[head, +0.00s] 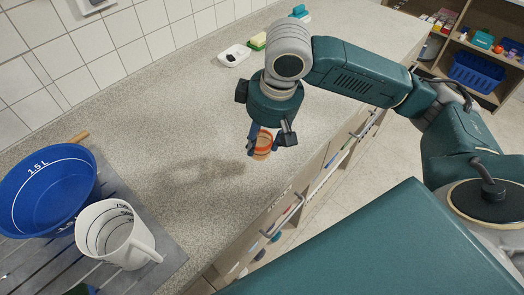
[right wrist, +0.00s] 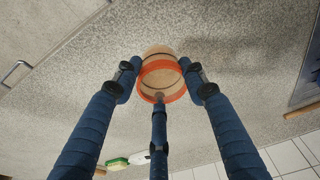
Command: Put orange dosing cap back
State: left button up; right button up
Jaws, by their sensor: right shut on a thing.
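The orange dosing cap (head: 263,148) is between the fingers of my right gripper (head: 262,143), over the speckled counter near its front edge. In the right wrist view the cap (right wrist: 160,93) shows as a round orange ring with a pale, counter-coloured middle. The blue fingers of my right gripper (right wrist: 160,82) close around it from several sides. A shadow on the counter lies to the left of the gripper, so the cap appears raised. My left gripper is not in view. I see no bottle that clearly matches the cap.
On the counter (head: 180,120) stand a blue basin (head: 45,205) and a white measuring jug (head: 115,232) on a grey slatted board at the left. A white dish (head: 234,56) and a yellow-green sponge (head: 258,41) lie at the back. The middle of the counter is clear.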

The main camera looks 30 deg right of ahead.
aim_at(262, 152)
jog(key=shift+s+x, duration=0.2)
jog(key=shift+x, duration=0.6)
jog(key=shift+s+x, duration=0.15)
jog(key=shift+x, duration=0.65)
jog(key=shift+s+x, duration=0.2)
jog(key=shift+x, duration=0.65)
jog(key=shift+d+f, duration=0.1)
jog(key=shift+f, duration=0.05)
jog(key=o, duration=1.2)
jog(key=shift+f, duration=0.1)
jog(key=v, duration=1.2)
